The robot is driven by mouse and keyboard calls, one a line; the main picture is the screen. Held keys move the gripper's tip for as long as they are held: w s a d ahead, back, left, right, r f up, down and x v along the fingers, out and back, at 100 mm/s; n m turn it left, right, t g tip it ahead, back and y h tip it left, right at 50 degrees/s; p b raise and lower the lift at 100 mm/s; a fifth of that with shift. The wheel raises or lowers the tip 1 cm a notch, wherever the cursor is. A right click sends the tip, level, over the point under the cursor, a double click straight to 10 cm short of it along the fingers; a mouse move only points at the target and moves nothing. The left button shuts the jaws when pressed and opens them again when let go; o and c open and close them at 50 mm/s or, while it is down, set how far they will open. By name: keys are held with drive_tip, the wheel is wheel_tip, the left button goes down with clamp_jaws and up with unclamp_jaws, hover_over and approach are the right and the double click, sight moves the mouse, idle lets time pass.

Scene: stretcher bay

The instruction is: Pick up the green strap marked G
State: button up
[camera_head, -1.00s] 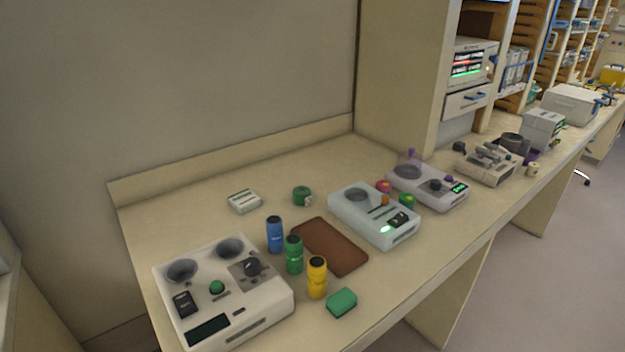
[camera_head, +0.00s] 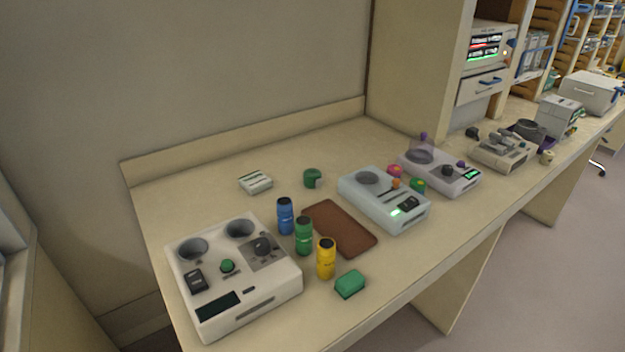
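A small round green item (camera_head: 312,178), which looks like a rolled strap, sits on the bench toward the back, right of a small white box (camera_head: 256,183). It is too small here for me to read any letter G on it. A green block (camera_head: 350,284) lies near the front edge of the bench, with no mark that I can read. A green bottle (camera_head: 304,236) stands upright between a blue bottle (camera_head: 285,216) and a yellow bottle (camera_head: 326,259). My gripper is not in view.
A white device with two wells (camera_head: 232,275) fills the front left. A brown mat (camera_head: 340,228) lies mid-bench. A pale device (camera_head: 384,199) and another device (camera_head: 438,172) stand to the right. The bench around the round green item is mostly clear.

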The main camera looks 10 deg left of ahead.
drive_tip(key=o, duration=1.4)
